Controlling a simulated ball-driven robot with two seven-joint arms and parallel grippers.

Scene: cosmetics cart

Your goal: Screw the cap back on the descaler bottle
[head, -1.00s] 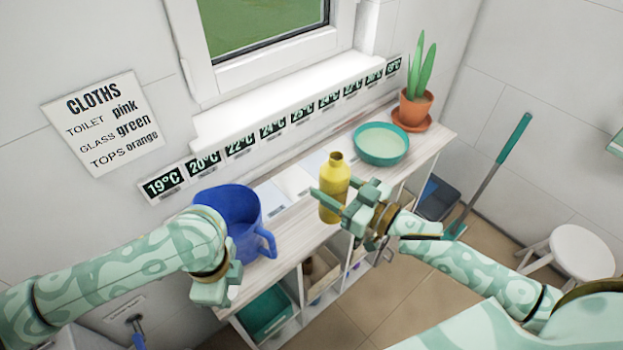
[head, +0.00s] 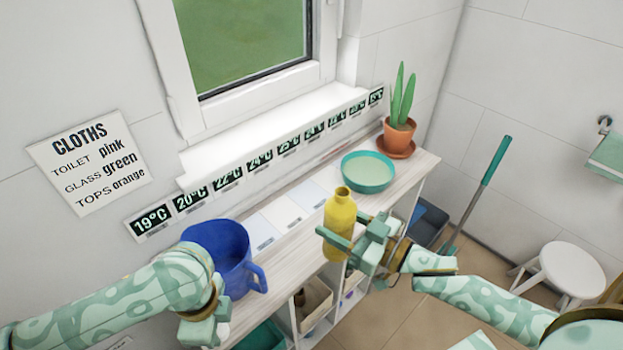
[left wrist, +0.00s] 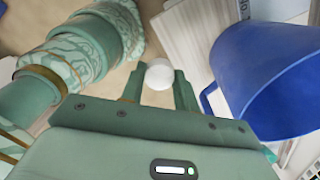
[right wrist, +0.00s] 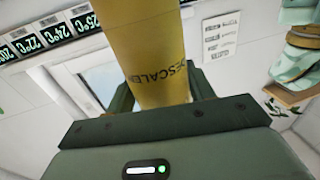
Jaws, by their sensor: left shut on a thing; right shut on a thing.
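The yellow descaler bottle (head: 341,213) is upright in the head view, its open neck uncapped. My right gripper (head: 345,240) is shut around the bottle's body. In the right wrist view the bottle (right wrist: 150,50) shows part of its printed name between the fingers. My left gripper (head: 207,325) hangs in front of the blue jug at the lower left. In the left wrist view my left gripper is shut on a round white cap (left wrist: 158,75) at its fingertips. Cap and bottle are well apart.
A blue jug (head: 222,252) stands on the shelf unit (head: 290,262) close to my left gripper, handle towards the right. A teal bowl (head: 367,172) and potted plant (head: 399,130) stand further back right. A white stool (head: 565,268) is on the floor.

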